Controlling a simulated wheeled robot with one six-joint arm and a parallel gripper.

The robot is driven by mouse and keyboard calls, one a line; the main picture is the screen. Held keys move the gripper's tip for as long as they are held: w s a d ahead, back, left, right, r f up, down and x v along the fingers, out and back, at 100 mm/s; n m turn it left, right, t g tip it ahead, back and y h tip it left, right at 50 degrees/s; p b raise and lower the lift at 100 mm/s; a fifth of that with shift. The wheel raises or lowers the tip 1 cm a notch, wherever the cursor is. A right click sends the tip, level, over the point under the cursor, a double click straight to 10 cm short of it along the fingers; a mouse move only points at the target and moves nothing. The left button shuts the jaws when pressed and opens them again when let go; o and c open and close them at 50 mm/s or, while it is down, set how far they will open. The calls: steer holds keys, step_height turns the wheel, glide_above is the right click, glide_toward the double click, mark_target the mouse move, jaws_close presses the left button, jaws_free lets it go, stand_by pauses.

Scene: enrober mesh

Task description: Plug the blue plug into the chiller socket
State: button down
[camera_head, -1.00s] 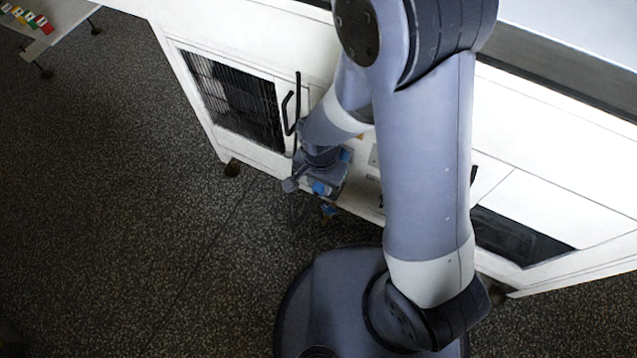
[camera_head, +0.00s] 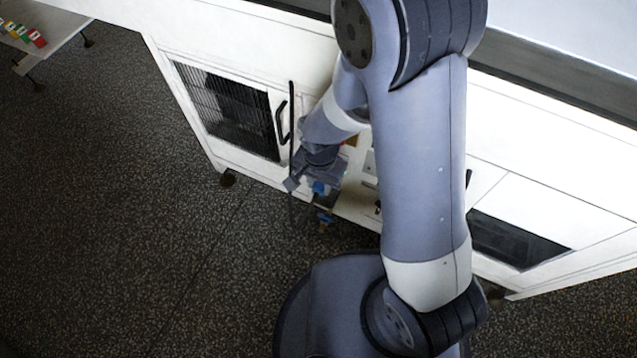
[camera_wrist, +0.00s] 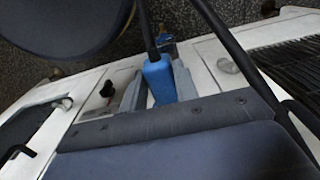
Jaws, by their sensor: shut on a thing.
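My gripper (camera_wrist: 158,88) is shut on the blue plug (camera_wrist: 160,82), which sits between its two grey fingers in the wrist view. A black cable runs from the plug toward the top of that view. In the head view my gripper (camera_head: 318,180) is low at the front of the white machine, with some blue of the plug (camera_head: 319,188) showing. A second small blue part (camera_wrist: 167,46) shows just beyond the plug; I cannot tell whether it is the chiller socket. No socket opening can be made out, and my arm hides part of the machine front.
The white machine (camera_head: 250,40) has a grilled door (camera_head: 225,110) with a black handle (camera_head: 282,123) left of my gripper. A black knob (camera_wrist: 107,88) shows on its panel. A low table (camera_head: 52,50) with small coloured things stands top left. The dark floor at left is clear.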

mark_target(320, 185)
steer(key=shift+s+a, duration=0.4)
steer(key=shift+s, duration=0.45)
steer(key=shift+s+a, duration=0.35)
steer(key=shift+s, duration=0.5)
steer(key=shift+w+d, duration=0.25)
steer(key=shift+w, duration=0.35)
steer(key=shift+w+d, duration=0.25)
steer(key=shift+w, duration=0.35)
steer(key=shift+w+d, duration=0.25)
steer(key=shift+w, duration=0.35)
stand_by(0.9)
steer(key=c, duration=1)
jaws_free()
steer(key=shift+r, duration=0.1)
step_height(320, 185, up, 11)
steer(key=p, duration=0.2)
steer(key=shift+p, duration=0.35)
steer(key=shift+f, duration=0.2)
steer(key=shift+c, duration=0.4)
